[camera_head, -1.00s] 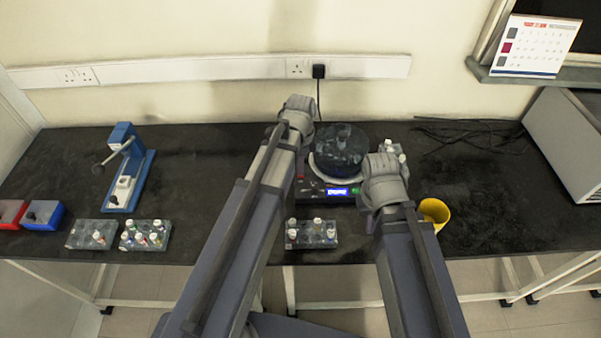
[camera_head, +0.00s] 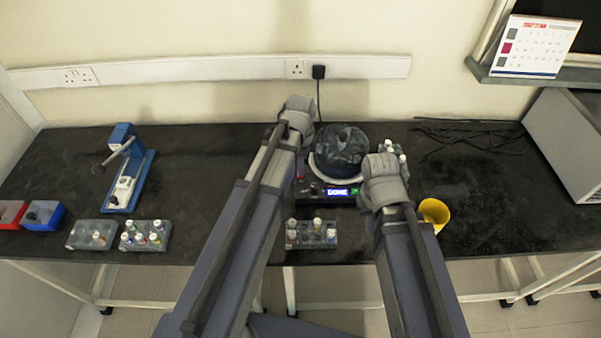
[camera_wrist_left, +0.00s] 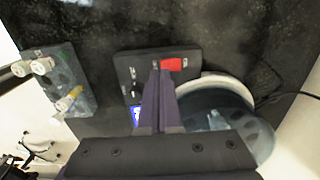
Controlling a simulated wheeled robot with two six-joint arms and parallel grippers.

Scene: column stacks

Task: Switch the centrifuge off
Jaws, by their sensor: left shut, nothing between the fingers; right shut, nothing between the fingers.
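The centrifuge (camera_head: 340,168) stands at the middle of the bench, with a dark see-through lid over a pale rim and a lit blue display on its front panel. In the left wrist view its dark panel (camera_wrist_left: 190,54) carries a red switch (camera_wrist_left: 175,64), a black knob and part of the display. My left gripper (camera_wrist_left: 161,66) is shut and empty, its tips right beside the red switch; I cannot tell whether they touch. In the head view my left arm hides part of the panel. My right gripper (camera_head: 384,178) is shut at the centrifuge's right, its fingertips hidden.
A tube rack (camera_head: 311,234) stands in front of the centrifuge, between my arms. A yellow cup (camera_head: 434,211) is right of my right gripper. A blue press (camera_head: 127,175), more racks (camera_head: 145,236) and bins (camera_head: 43,215) stand left. Loose cables (camera_head: 470,137) lie at the back right.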

